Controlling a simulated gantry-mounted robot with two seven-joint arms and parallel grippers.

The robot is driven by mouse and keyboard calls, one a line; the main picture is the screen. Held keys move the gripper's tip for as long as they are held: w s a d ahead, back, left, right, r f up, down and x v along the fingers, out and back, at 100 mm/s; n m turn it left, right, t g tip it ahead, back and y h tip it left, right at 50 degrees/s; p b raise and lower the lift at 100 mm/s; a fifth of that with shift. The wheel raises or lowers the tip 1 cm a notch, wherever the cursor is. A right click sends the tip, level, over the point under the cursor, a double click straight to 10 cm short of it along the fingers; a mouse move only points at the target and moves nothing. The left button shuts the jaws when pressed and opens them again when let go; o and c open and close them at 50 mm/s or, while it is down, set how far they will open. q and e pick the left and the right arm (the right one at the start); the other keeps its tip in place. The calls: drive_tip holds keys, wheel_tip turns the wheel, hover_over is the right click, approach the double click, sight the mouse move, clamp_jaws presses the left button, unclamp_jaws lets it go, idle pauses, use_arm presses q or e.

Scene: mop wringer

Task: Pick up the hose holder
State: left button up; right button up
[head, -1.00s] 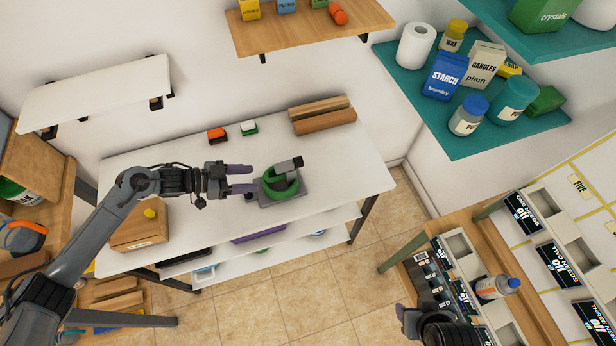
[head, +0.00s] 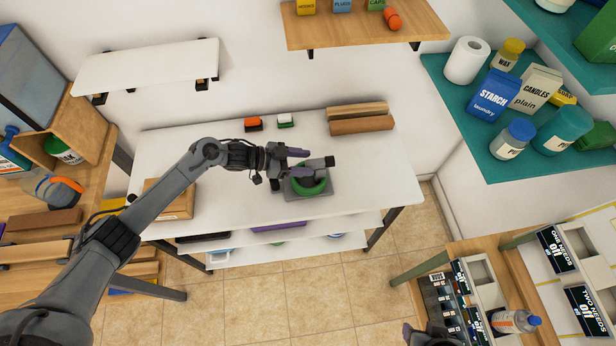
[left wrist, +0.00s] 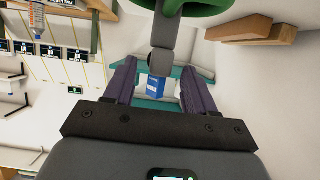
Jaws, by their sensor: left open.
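The hose holder (head: 325,189) is a grey piece with a green ring-shaped hose, standing on the white table; a grey arm with a dark end sticks up from it. My left gripper (head: 303,162) is open, its two purple fingers pointing right at the holder's upper arm. In the left wrist view the grey arm of the hose holder (left wrist: 163,42) reaches down between the open fingers (left wrist: 159,68), with gaps visible beside it. The green hose (left wrist: 210,7) shows at the top edge there. My right gripper (head: 428,335) is only partly visible at the bottom edge.
On the white table (head: 230,205) lie an orange-topped block (head: 253,124), a green-and-white block (head: 286,121), wooden rolls (head: 362,125) and a wooden box (head: 172,199). A teal shelf (head: 480,140) with bottles and boxes is at right. Tiled floor is clear in front.

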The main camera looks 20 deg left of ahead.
use_arm(q)
drive_tip(key=shift+x, duration=0.95)
clamp_jaws()
idle(0.7)
